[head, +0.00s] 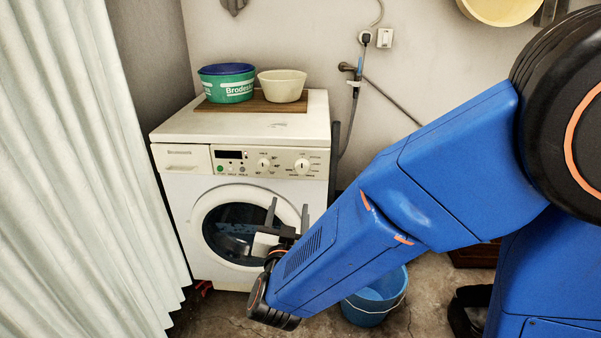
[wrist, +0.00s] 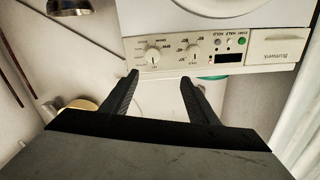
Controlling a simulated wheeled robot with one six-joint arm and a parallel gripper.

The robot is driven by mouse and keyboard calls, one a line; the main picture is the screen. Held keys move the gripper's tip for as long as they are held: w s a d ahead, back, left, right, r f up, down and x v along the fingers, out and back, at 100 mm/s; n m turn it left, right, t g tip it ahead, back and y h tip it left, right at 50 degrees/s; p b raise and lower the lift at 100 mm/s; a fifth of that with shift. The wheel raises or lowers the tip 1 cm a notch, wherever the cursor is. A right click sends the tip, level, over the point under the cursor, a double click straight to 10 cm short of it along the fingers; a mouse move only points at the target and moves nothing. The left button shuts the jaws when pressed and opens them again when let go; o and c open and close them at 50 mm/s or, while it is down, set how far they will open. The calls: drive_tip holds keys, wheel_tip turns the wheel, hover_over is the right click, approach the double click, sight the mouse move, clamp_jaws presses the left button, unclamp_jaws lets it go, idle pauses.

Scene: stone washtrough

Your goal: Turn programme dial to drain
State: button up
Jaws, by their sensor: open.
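The white washing machine (head: 300,135) stands against the back wall. Its control panel has two round dials. The right dial (head: 302,166), ringed by printed words too small to read, looks like the programme dial; it also shows in the upside-down wrist view (wrist: 153,55). The left dial (head: 264,163) has numbers around it and shows in the wrist view too (wrist: 194,50). My gripper (head: 288,210) is open and empty in front of the door, below the panel in the head view. In the wrist view its fingertips (wrist: 160,79) are apart from both dials.
The round door (head: 235,188) is shut. A wooden board (head: 215,105) on top bears a green tub (head: 228,90) and a cream bowl (head: 282,88). A blue bucket (head: 370,305) stands on the floor. A pale curtain (head: 75,160) hangs at left.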

drive_tip(key=shift+s, duration=1.4)
